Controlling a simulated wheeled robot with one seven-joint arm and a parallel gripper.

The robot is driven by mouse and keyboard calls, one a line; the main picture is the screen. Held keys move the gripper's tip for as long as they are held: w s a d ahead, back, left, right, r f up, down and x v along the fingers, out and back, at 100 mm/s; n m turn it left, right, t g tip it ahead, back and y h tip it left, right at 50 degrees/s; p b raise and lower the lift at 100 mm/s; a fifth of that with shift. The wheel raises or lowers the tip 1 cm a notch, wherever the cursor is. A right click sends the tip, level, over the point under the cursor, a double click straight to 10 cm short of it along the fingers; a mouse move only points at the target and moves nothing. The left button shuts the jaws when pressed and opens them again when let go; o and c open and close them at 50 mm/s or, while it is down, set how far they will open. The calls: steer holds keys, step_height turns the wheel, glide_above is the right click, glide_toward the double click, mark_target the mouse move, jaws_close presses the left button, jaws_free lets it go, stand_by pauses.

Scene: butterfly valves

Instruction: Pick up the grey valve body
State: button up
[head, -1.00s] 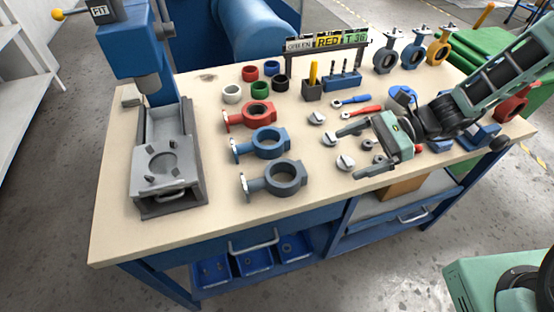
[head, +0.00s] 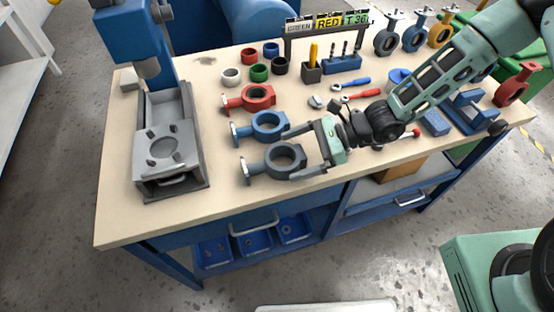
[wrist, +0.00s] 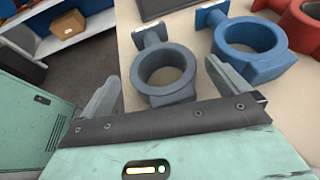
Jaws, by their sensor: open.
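The grey valve body (head: 272,162) is a ring with a short neck and flange pointing left. It lies flat near the front of the bench, nearest the front edge of three valve bodies. My gripper (head: 300,156) is open at its right side, with the fingers reaching towards the ring. In the wrist view the grey valve body (wrist: 163,71) lies ahead of and between the spread fingers of my gripper (wrist: 165,88). Nothing is held. Whether a finger touches the ring cannot be told.
A blue valve body (head: 266,126) lies just behind the grey one, close to one finger. A red valve body (head: 258,97) lies farther back. A press (head: 165,145) stands at the left. Coloured rings and tools are behind. Bare bench top (head: 225,213) lies in front.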

steer(key=x, duration=0.3)
steer(key=shift+w+a, duration=0.1)
steer(key=shift+a, duration=0.1)
steer(key=c, duration=1.4)
